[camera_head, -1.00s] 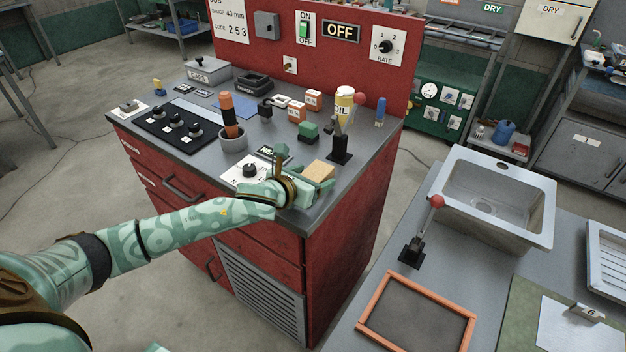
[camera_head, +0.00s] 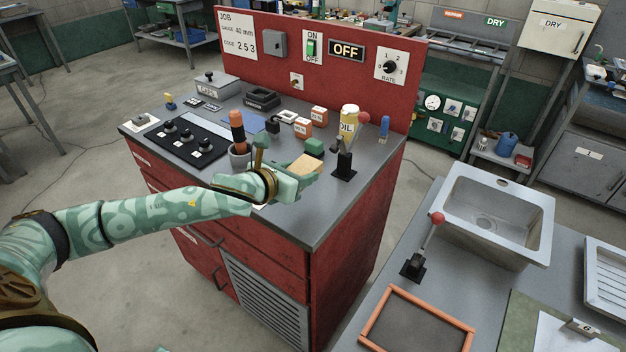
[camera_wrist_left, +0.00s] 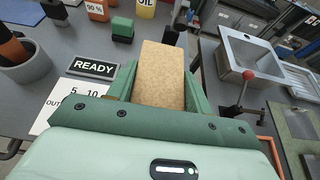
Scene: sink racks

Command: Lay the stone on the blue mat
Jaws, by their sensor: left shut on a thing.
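The stone, a tan rectangular block (camera_head: 307,163), is held in my left gripper (camera_head: 308,174) over the front right part of the red workbench's grey top. In the left wrist view the stone (camera_wrist_left: 159,75) sits between the two green fingers, which are shut on it. A flat pale-blue rectangle (camera_head: 203,118), which looks like the blue mat, lies on the bench top behind the black knob panel. It is left of my left gripper and apart from it. My right gripper is not in view.
A grey cup with an orange-handled tool (camera_head: 238,130) stands left of the gripper. A green block (camera_head: 314,147), a black lever (camera_head: 344,165) and an oil bottle (camera_head: 349,122) stand close behind and right. A READY plate (camera_wrist_left: 92,67) lies nearby. A sink (camera_head: 495,215) is at right.

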